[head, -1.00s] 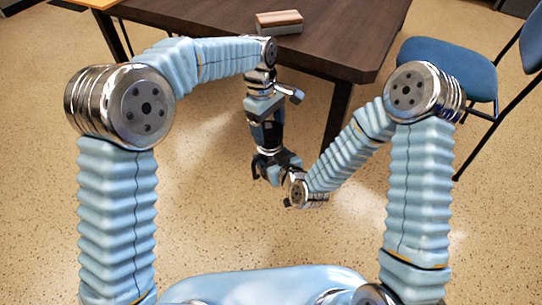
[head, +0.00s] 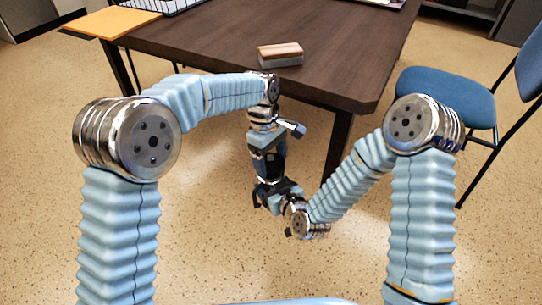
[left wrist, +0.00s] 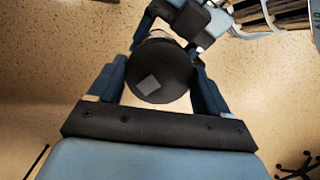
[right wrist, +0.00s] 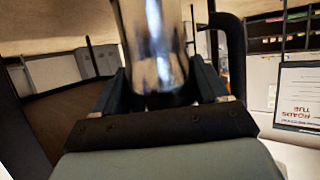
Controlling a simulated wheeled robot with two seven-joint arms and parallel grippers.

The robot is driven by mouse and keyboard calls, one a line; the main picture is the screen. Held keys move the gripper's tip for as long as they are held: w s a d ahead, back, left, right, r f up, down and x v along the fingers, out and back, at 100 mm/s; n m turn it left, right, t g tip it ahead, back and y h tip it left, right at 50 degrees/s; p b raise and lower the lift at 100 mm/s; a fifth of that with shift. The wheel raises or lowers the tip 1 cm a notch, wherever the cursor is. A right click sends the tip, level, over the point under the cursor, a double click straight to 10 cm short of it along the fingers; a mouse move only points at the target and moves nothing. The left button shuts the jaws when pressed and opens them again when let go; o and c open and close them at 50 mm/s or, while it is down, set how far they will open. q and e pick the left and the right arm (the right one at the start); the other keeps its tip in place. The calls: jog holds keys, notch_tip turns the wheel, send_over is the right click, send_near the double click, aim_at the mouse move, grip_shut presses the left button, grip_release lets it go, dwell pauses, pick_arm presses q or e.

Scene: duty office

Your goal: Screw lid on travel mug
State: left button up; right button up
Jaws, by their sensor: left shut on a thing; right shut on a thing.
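The dark round lid (left wrist: 162,75), with a pale grey square on its top, sits between the fingers of my left gripper (head: 268,166), which is shut on it. The shiny metal travel mug (right wrist: 152,45), with a black handle (right wrist: 236,60), stands between the fingers of my right gripper (right wrist: 160,85), which is shut on its lower part. In the head view the two grippers meet, the left above the right, in front of the table. The grippers mostly hide the mug and lid there. I cannot tell whether the lid touches the rim.
A dark brown table (head: 220,45) stands behind the grippers, with a wood-topped grey block (head: 280,55) near its front edge. An orange folder (head: 112,22) and a wire tray (head: 160,4) lie at its left. A blue chair (head: 450,95) stands at the right. Speckled floor is clear below the grippers.

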pick_arm(q)
jog(key=shift+f, duration=0.35)
jog(key=shift+f, duration=0.6)
dwell(0.3)
jog(key=m, duration=0.3)
jog(key=m+y, duration=0.1)
jog(key=m, duration=0.2)
jog(key=shift+g, duration=0.3)
jog(key=m+y, duration=0.1)
jog(key=m, duration=0.6)
jog(key=o, duration=1)
jog(key=shift+c, duration=0.2)
jog(key=shift+r, duration=0.1)
